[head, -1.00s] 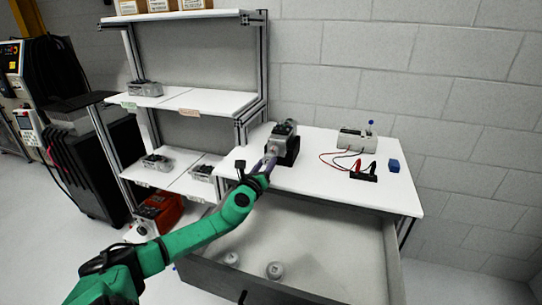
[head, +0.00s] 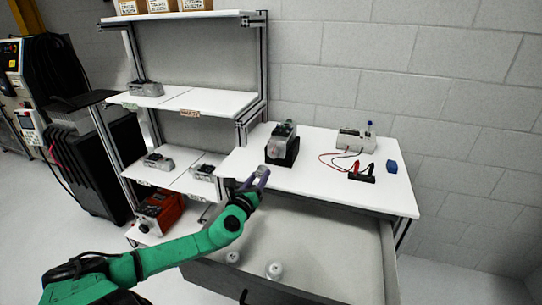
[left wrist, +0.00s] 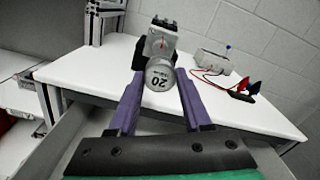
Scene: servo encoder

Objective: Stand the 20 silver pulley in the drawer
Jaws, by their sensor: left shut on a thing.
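My left gripper (head: 256,180) is shut on a silver pulley (left wrist: 160,78) with a dark "20" on its side. In the left wrist view the pulley sits between the two purple fingertips. In the head view it is small and partly hidden by the fingers. The gripper holds it near the front left part of the white table, above the left side of the open drawer (head: 335,243). Two other silver pulleys, one at the left (head: 232,257) and one nearer the middle (head: 274,270), stand in the drawer near its front. My right gripper is not in view.
A grey and black motor unit (head: 283,147) stands on the table (head: 325,175). A shelf rack (head: 190,100) stands at the left. The drawer's right part is clear.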

